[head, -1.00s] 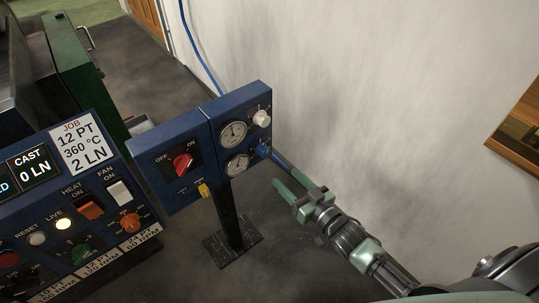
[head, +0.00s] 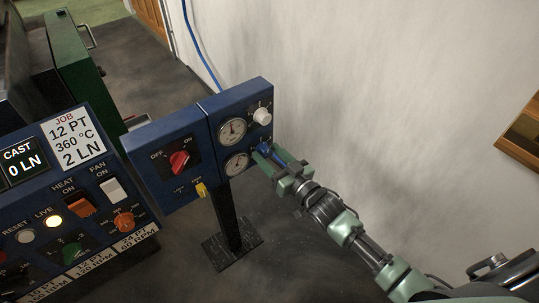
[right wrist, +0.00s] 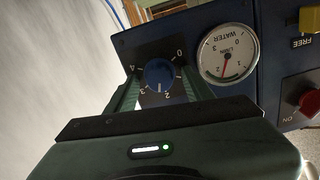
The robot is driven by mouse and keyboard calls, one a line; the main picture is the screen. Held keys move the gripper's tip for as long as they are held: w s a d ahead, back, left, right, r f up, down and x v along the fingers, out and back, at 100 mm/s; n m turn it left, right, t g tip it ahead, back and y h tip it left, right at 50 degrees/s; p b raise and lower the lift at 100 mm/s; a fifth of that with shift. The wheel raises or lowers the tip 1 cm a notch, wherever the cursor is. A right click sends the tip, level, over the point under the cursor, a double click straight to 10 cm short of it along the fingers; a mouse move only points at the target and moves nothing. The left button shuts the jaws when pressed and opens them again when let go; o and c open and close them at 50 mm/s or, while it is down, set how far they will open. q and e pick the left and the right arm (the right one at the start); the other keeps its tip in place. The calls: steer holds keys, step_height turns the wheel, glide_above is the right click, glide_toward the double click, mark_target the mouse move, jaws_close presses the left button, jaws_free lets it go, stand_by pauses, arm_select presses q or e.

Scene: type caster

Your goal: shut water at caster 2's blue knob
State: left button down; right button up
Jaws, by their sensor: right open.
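The blue knob (head: 264,147) is at the lower right of the blue gauge panel (head: 225,105). In the right wrist view the blue knob (right wrist: 158,73) sits on a black dial numbered 0 to 4, its mark by the 2. My left gripper is not in view.
A white knob (head: 262,116) is above the blue one. A red OFF/ON switch (head: 180,161) and a yellow tab (head: 201,190) are on the left panel half. The control console (head: 75,205) stands at the left. A bare wall (head: 390,90) is behind my right arm.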

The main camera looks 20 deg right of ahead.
jaws_close()
